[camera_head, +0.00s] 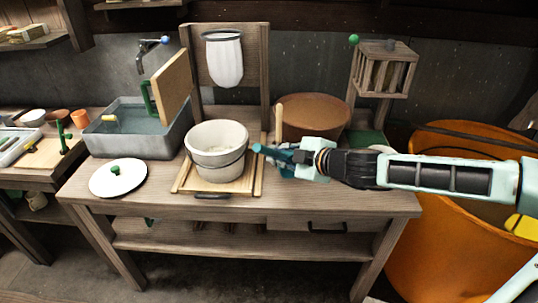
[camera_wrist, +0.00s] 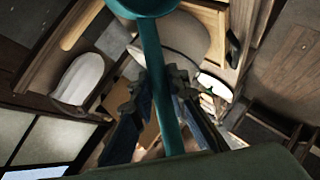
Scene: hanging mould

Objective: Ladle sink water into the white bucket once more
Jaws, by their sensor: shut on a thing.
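My gripper (camera_head: 284,155) is shut on the teal handle of the ladle (camera_wrist: 155,60). In the wrist view the handle runs between my fingers (camera_wrist: 165,105), and its rounded end is cut off at the top. In the head view the held ladle is small and hard to tell from my fingers. The white bucket (camera_head: 217,168) stands upright on a wooden frame tray (camera_head: 182,183), just left of my gripper. The grey sink (camera_head: 104,142) holds water at the bench's left end.
A white lid (camera_head: 118,178) with a green knob lies front left. A white bag (camera_head: 223,62) hangs behind the bucket. A brown tub (camera_head: 315,113) stands behind my gripper; an orange barrel (camera_head: 430,230) is at right.

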